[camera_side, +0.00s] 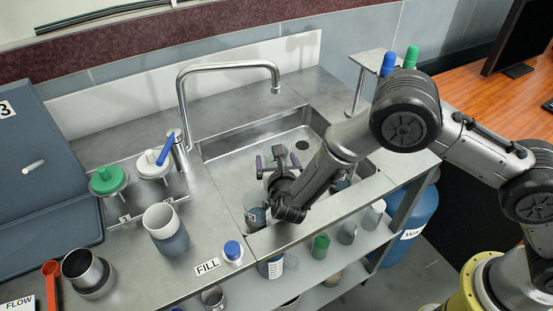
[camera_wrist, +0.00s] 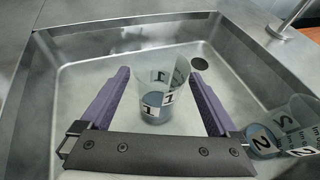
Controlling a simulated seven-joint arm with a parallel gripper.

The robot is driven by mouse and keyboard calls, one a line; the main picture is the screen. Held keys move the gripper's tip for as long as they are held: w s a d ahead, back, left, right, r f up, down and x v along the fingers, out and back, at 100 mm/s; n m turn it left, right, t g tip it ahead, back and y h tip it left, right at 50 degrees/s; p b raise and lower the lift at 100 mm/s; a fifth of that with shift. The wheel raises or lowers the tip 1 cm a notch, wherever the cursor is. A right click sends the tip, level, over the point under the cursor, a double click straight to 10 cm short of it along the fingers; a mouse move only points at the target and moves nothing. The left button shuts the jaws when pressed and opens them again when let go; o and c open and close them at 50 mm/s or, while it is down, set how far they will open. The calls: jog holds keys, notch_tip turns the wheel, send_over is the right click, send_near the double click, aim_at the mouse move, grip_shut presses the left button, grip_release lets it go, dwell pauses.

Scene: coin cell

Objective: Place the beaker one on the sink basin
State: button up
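In the wrist view, beaker one (camera_wrist: 160,108) is clear, holds blue liquid and bears white "1" labels. It appears to stand upright on the floor of the steel sink basin (camera_wrist: 100,62). My gripper (camera_wrist: 155,72) is open, with its purple fingers spread to either side of the beaker's outline. I cannot tell whether the fingertips touch it. In the side view, my gripper (camera_side: 274,163) is over the basin (camera_side: 232,160), with its fingers towards the back. There I cannot make out beaker one for sure.
Beaker two (camera_wrist: 285,128) is in the basin at right in the wrist view. A labelled beaker (camera_side: 255,213) stands at the basin's front left; its number is unclear. The faucet (camera_side: 181,95) arches behind. A mug-like vessel (camera_side: 166,228) is on the counter. The drain (camera_side: 302,145) lies clear.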

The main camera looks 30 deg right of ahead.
jog(key=shift+r, duration=0.25)
jog(key=v, duration=1.2)
jog(key=s+d+r+m+g+h, duration=0.1)
jog(key=s+d+r+m+g, duration=0.3)
jog(key=d, duration=0.3)
jog(key=s+d+r+m+g, duration=0.1)
jog(key=d+r+m, duration=0.3)
jog(key=d+m, duration=0.35)
jog(key=s+d+r+m+g+h, duration=0.1)
jog(key=s+d+r+m+g, duration=0.3)
jog(key=d, duration=0.4)
jog(key=s+d+r+m+t+y, duration=0.1)
jog(key=s+r+m+y, duration=0.1)
jog(key=s+m, duration=0.6)
jog(key=s+d+r+m+t+y, duration=0.1)
jog(key=s+r+m+y, duration=0.2)
jog(key=s+m+y, duration=0.2)
jog(key=s+m, duration=0.3)
jog(key=shift+s+r, duration=0.25)
jog(key=shift+s, duration=0.15)
